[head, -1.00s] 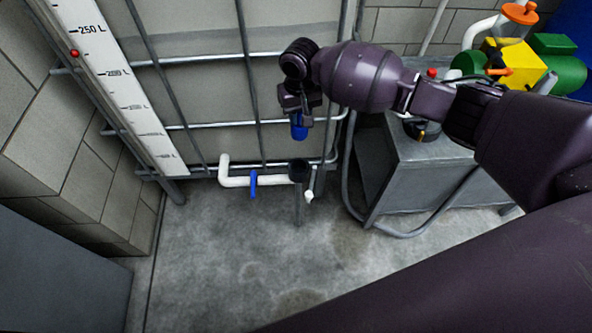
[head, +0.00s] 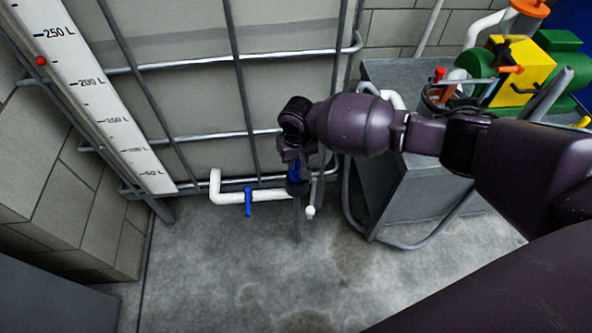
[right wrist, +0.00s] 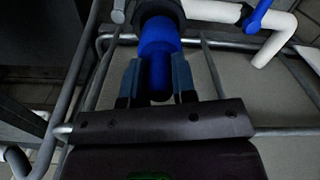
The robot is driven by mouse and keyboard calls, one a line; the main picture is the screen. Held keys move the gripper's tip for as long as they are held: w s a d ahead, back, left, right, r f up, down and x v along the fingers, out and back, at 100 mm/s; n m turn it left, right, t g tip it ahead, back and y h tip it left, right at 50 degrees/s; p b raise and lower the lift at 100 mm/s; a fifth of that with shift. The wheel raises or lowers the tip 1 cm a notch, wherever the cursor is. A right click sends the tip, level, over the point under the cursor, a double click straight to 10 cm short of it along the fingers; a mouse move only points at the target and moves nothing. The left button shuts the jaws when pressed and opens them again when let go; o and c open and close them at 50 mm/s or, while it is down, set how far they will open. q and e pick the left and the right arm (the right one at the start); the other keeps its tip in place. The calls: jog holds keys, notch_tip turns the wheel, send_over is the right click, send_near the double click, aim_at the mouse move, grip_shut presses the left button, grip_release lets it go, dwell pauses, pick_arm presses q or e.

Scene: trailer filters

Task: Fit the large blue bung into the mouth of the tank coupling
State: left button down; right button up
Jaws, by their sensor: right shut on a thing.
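The large blue bung (head: 295,172) is held upright under my right gripper (head: 297,160) in the head view. In the right wrist view the same bung (right wrist: 159,42) sits between the two fingers of my right gripper (right wrist: 157,80), which are shut on its narrower end. The dark tank coupling (head: 296,188) is at the right end of the white pipe, directly below the bung. In the right wrist view the coupling's dark rim (right wrist: 178,9) surrounds the bung's wide far end. I cannot tell how deep the bung sits. My left gripper is not in view.
The white pipe (head: 226,199) carries a blue valve handle (head: 248,201). The caged tank's metal bars (head: 240,90) stand close behind. A grey cabinet (head: 420,195) with a curved tube and a yellow-green pump (head: 523,75) stand to the right. The front floor is clear.

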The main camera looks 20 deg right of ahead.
aim_at(297, 171)
jog(key=f+b, duration=0.1)
jog(key=f, duration=0.4)
jog(key=shift+s+b, duration=0.2)
jog(key=shift+b, duration=0.1)
jog(key=shift+w+f, duration=0.1)
jog(key=shift+f, duration=0.25)
jog(key=shift+w+r, duration=0.1)
jog(key=shift+r, duration=0.1)
jog(key=shift+f, duration=0.15)
jog(key=o, duration=0.9)
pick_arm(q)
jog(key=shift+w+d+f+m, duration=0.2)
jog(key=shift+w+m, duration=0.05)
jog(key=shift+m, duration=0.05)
pick_arm(e)
jog(key=shift+o, duration=0.2)
